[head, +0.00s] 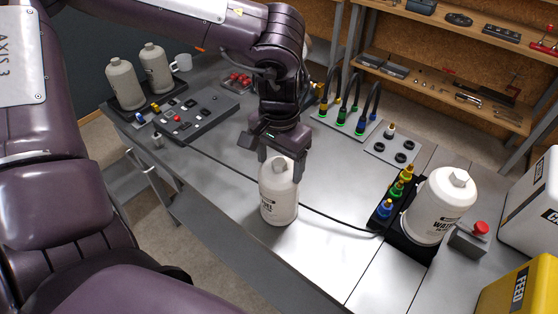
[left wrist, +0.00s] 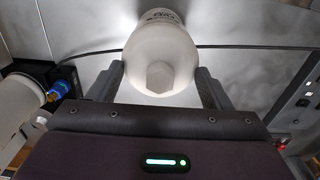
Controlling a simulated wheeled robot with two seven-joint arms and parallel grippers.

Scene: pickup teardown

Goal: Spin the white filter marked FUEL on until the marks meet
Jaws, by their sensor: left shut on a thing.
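My left gripper (head: 279,160) is shut on a white filter (head: 279,200) with a hexagonal top, upright over the middle of the bench. I cannot tell whether its base touches the bench. Its dark lettering is too small to read for sure. In the left wrist view the filter (left wrist: 160,62) sits between the two fingers (left wrist: 160,85), hex end towards me. Another white filter (head: 438,208), lettered in part "WATE", stands upright on a black stand (head: 412,248) at the right. My right gripper is not in view.
Blue, green and yellow fittings (head: 396,192) stand beside the right filter, and a red button (head: 480,228) is right of it. Two beige filters (head: 125,84) stand at the back left. Hoses (head: 352,105) rise at the back. A black cable (head: 335,220) crosses the bench.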

